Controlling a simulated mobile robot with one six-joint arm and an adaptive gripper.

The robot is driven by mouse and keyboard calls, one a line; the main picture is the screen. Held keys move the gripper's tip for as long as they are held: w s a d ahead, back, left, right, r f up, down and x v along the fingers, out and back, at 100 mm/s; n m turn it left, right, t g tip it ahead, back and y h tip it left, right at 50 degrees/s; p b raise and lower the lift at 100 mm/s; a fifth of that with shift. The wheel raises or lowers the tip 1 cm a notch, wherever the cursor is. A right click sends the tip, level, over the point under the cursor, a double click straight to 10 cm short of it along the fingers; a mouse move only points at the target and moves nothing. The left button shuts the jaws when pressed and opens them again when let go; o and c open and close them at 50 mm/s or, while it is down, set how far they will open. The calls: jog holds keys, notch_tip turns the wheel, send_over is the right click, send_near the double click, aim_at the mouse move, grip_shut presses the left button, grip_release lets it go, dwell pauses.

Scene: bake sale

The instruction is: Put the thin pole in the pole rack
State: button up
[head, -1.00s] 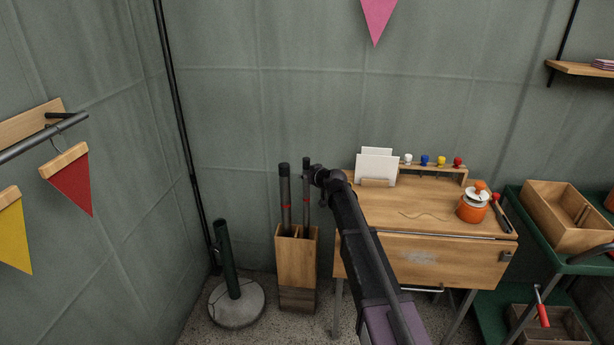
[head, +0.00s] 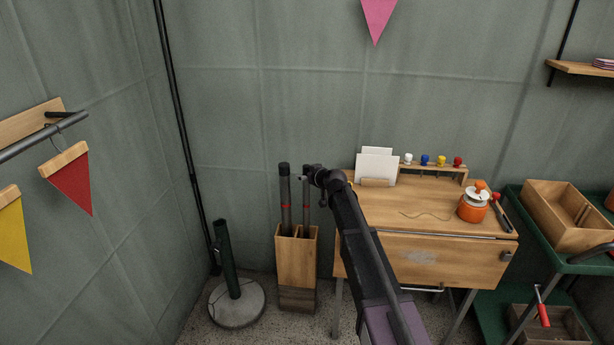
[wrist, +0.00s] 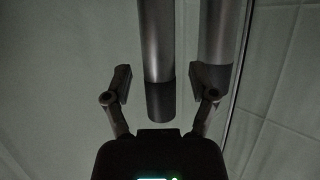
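The thin pole (head: 306,208) is grey with a red band and stands upright in the right opening of the wooden pole rack (head: 297,265). Its foot is hidden inside the rack. My gripper (head: 310,177) is at the pole's top end, above the rack. In the wrist view the pole (wrist: 158,50) and its dark end cap lie between the two fingers (wrist: 161,90), with a gap on both sides. The gripper is open. A thicker pole (head: 285,195) stands in the rack's left opening; in the wrist view it shows behind the right finger (wrist: 215,35).
A green post on a round concrete base (head: 237,305) stands left of the rack. A wooden desk (head: 420,225) with an orange pot (head: 473,205) and cards (head: 376,165) is close on the right. The wall is just behind.

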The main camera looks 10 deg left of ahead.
jog(key=shift+r, duration=0.2)
notch_tip(320, 180, up, 26)
jog(key=p, duration=2.6)
dwell(0.8)
jog(key=s+d+f+m+g+h, duration=0.2)
jog(key=s+d, duration=0.7)
jog(key=s, duration=0.5)
jog(key=s+d+f+m+g+h, duration=0.3)
jog(key=s+d+f+g, duration=0.2)
jog(key=s+d, duration=0.4)
jog(key=s+d+f+m+g+h, duration=0.2)
jog(key=s+d, duration=0.7)
jog(key=s, duration=0.9)
notch_tip(320, 180, down, 3)
jog(key=shift+s+d+r+g+h, duration=0.2)
jog(key=shift+s+d+g+h, duration=0.15)
jog(key=shift+g+h, duration=0.4)
